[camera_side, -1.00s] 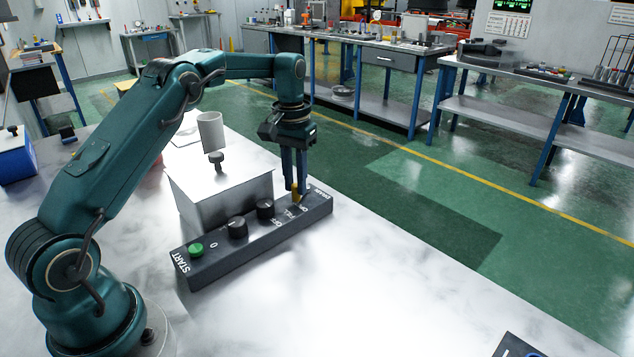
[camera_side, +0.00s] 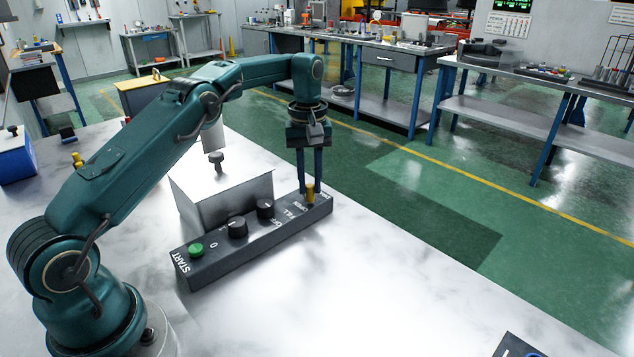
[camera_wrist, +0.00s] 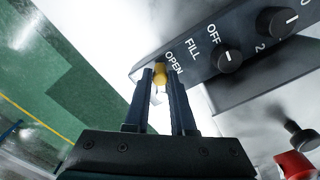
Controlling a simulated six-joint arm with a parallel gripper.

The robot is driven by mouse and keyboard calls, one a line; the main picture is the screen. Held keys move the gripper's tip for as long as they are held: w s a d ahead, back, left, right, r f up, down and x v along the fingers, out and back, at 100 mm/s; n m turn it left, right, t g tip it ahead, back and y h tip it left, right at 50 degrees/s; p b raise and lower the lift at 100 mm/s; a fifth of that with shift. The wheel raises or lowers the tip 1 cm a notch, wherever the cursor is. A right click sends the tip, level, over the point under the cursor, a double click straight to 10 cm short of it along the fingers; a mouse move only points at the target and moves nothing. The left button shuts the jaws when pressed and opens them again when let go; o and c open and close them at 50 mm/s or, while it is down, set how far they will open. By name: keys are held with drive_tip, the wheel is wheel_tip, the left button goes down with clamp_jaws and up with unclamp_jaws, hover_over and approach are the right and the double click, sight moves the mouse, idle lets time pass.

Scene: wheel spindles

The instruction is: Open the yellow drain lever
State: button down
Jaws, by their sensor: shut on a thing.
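The yellow drain lever (camera_side: 310,192) stands at the far right end of the dark control panel (camera_side: 215,265). My gripper (camera_side: 310,188) points down over it, with its two blue fingers shut on the lever. In the wrist view the lever (camera_wrist: 160,76) shows between the fingertips (camera_wrist: 160,80), close to the OPEN label (camera_wrist: 174,63). The FILL label is farther along the panel. The lever's base is partly hidden by the fingers.
The panel also carries a green START button (camera_side: 196,250) and two black knobs (camera_side: 237,228) (camera_side: 265,208). A grey metal box (camera_side: 222,200) stands behind it. A red object (camera_wrist: 294,165) shows in the wrist view.

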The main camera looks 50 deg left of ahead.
drive_tip(key=shift+w, duration=0.1)
drive_tip(key=c, duration=1)
unclamp_jaws()
